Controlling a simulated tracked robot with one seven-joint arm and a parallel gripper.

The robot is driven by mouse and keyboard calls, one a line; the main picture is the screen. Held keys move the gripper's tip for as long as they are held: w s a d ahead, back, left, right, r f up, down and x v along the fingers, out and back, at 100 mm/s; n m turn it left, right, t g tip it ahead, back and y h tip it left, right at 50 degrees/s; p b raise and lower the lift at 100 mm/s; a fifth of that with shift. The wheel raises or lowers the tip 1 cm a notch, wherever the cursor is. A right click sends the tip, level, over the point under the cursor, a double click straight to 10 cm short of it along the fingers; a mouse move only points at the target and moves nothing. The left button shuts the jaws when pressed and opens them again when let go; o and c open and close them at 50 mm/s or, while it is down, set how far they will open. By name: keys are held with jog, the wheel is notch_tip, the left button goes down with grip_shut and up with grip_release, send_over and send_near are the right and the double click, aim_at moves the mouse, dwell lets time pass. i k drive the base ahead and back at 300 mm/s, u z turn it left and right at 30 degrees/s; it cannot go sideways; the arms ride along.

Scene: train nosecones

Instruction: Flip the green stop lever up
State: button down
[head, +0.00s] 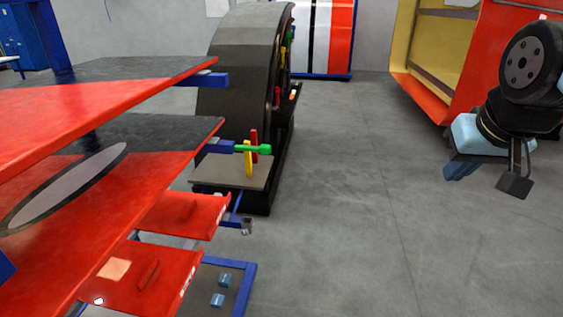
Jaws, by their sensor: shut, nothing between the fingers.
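A green lever (262,149) lies about level beside a small platform in the left middle of the head view, its rounded end pointing right. A yellow lever (247,165) and a red lever (254,139) stand upright next to it and overlap it. More small green, yellow and red parts (288,40) show on the edge of the dark arched body; they are too small to make out. My gripper (455,173) is at the right, shut and empty, pointing down and left. It is well apart from the levers, with open floor between.
The dark arched body (236,80) stands behind the platform (232,171). Red nosecone panels (70,105) and red trays (185,214) on a blue frame (243,290) fill the left. A red and yellow cabinet (430,50) stands at the back right. The middle floor is clear.

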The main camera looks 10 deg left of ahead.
aim_at(263, 149)
jog(key=u, duration=0.15)
jog(key=i, duration=0.95)
jog(key=z, duration=0.05)
